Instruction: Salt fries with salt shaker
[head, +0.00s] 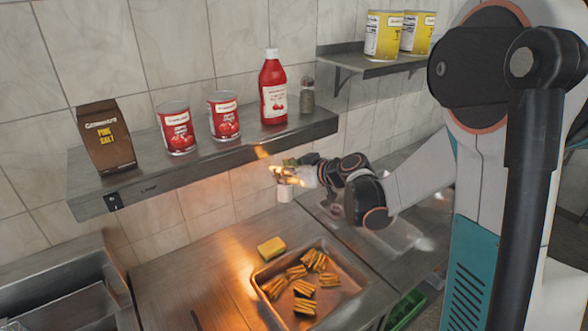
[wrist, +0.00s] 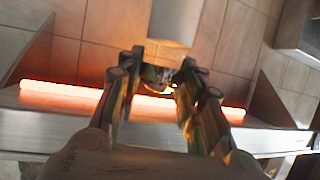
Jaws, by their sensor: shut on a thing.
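My gripper (head: 283,175) is shut on the salt shaker (head: 285,193), a small pale cylinder that hangs below the fingers, in front of the shelf and above the counter. The fingers hide part of the grip. The fries (head: 304,288) lie in several bundles in a metal tray (head: 262,282) on the counter. The tray is below the gripper and slightly right, well apart from it.
A metal shelf (head: 150,188) holds a brown salt bag (head: 106,138), two red cans (head: 176,128), a ketchup bottle (head: 273,88) and a glass shaker (head: 307,97). A glowing heat bar (wrist: 60,92) runs behind the fingers. A yellow sponge (head: 271,247) lies behind the tray.

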